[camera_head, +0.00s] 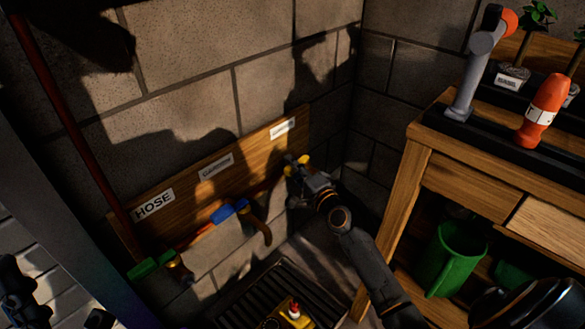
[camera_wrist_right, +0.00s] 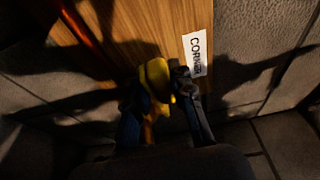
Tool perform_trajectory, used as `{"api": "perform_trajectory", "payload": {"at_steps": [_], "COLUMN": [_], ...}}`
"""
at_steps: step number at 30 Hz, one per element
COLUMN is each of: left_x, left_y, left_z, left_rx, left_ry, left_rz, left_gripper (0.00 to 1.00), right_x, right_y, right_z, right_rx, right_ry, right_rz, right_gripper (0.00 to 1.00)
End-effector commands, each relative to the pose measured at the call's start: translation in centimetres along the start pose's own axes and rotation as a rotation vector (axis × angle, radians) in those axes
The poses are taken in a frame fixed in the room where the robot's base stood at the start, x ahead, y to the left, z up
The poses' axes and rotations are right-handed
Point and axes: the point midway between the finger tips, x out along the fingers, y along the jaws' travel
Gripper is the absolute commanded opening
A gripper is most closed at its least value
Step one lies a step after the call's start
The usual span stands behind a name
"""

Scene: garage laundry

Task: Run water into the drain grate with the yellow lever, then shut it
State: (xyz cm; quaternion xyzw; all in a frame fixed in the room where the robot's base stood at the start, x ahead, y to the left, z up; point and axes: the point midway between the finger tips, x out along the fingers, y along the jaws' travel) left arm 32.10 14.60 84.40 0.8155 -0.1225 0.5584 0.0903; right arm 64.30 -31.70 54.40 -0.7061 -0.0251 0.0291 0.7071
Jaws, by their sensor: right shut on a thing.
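The yellow lever (camera_head: 299,162) is on the wooden board at the right end, below a label that reads CORNER in the right wrist view. My right gripper (camera_head: 303,176) is at it, with its fingers closed around the yellow lever (camera_wrist_right: 156,82). The gripper hides most of this tap, and its spout cannot be made out. The slatted drain grate (camera_head: 246,298) is in the floor below. No stream of water can be made out. A dark part at the lower left edge seems to be my left gripper (camera_head: 15,290); its fingers are unclear.
Left along the board (camera_head: 190,190) are a blue lever (camera_head: 224,213) and a green lever (camera_head: 143,268) with brass spouts. A yellow object with a red-tipped bottle (camera_head: 293,312) is by the grate. A wooden bench (camera_head: 425,150) with an orange bottle (camera_head: 543,110) stands right.

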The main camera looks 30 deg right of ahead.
Motion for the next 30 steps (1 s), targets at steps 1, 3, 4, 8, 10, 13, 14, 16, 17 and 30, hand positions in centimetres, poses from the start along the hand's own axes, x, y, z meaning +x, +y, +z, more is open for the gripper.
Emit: {"api": "perform_trajectory", "payload": {"at_steps": [1,3,4,8,10,13,14,16,17,30], "left_x": [0.1,0.1,0.1,0.1,0.0,0.0,0.0,0.0,0.0,0.0], "left_y": [0.0,0.0,0.0,0.0,0.0,0.0,0.0,0.0,0.0,0.0], "left_z": [0.0,0.0,0.0,0.0,0.0,0.0,0.0,0.0,0.0,0.0], "left_rx": [0.000,0.000,0.000,0.001,0.001,0.001,0.001,0.000,-0.001,0.000], "left_ry": [0.000,-0.001,-0.001,-0.001,-0.001,-0.001,-0.001,-0.002,-0.003,-0.002], "left_rz": [0.000,0.000,0.000,0.000,0.000,0.000,0.000,-0.001,-0.001,0.000], "left_gripper": [0.37,0.37,0.37,0.37,0.37,0.37,0.37,0.37,0.37,0.37], "right_x": [0.2,0.2,0.2,0.1,0.1,0.1,0.1,0.0,-0.2,-8.2], "right_y": [-1.1,-1.1,-1.0,-0.8,-0.6,-0.5,-0.5,-0.4,-0.3,-0.2], "right_z": [-0.3,-0.3,-0.3,-0.2,-0.2,-0.1,-0.1,-0.1,-0.1,-0.1], "right_rx": [-0.003,-0.003,-0.003,-0.003,-0.002,-0.002,-0.002,-0.001,-0.001,-0.003], "right_ry": [0.007,0.007,0.007,0.006,0.005,0.004,0.004,0.003,0.003,0.002], "right_rz": [-0.020,-0.020,-0.019,-0.015,-0.012,-0.010,-0.009,-0.008,-0.007,-0.005], "right_gripper": [0.27,0.41,0.41,0.41,0.41,0.41,0.41,0.41,0.41,0.41]}}
